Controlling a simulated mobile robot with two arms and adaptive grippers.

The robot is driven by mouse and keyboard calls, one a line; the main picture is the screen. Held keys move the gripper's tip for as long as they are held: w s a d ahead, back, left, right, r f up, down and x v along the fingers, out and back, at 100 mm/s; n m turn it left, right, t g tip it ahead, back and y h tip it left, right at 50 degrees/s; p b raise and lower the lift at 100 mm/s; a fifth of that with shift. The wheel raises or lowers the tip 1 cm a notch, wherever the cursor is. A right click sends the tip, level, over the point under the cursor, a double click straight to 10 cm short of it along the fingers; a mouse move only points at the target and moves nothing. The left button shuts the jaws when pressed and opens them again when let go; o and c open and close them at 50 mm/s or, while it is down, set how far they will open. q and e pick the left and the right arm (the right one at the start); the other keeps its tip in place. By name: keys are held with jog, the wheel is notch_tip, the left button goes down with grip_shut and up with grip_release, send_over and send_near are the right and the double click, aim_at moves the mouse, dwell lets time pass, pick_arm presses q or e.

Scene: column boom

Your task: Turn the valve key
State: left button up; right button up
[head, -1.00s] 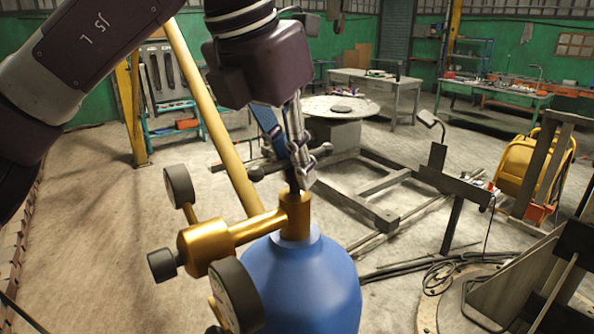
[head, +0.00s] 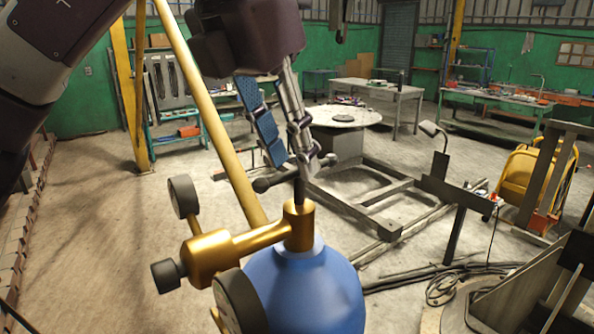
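The valve key (head: 299,188) is a dark T-shaped bar with round knobs at its ends. Its stem stands upright in the brass valve (head: 298,222) on top of a blue gas cylinder (head: 306,290). My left gripper (head: 292,163) comes down from above, its two fingers spread apart, one with a blue pad. The fingertips are at the crossbar, close to the stem. The right finger covers part of the bar. I cannot tell whether either finger touches it. My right gripper is out of view.
Two round gauges (head: 184,197) and a dark knob (head: 167,275) stick out left of the valve. A yellow post (head: 205,105) slants behind it. A metal floor frame (head: 350,205) lies behind, and a dark stand (head: 455,205) is on the right.

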pick_arm(q)
jog(key=v, duration=0.7)
jog(key=shift+s+a+r, duration=0.1)
jog(key=shift+s+r, duration=0.05)
jog(key=shift+r, duration=0.25)
jog(key=shift+o, duration=0.3)
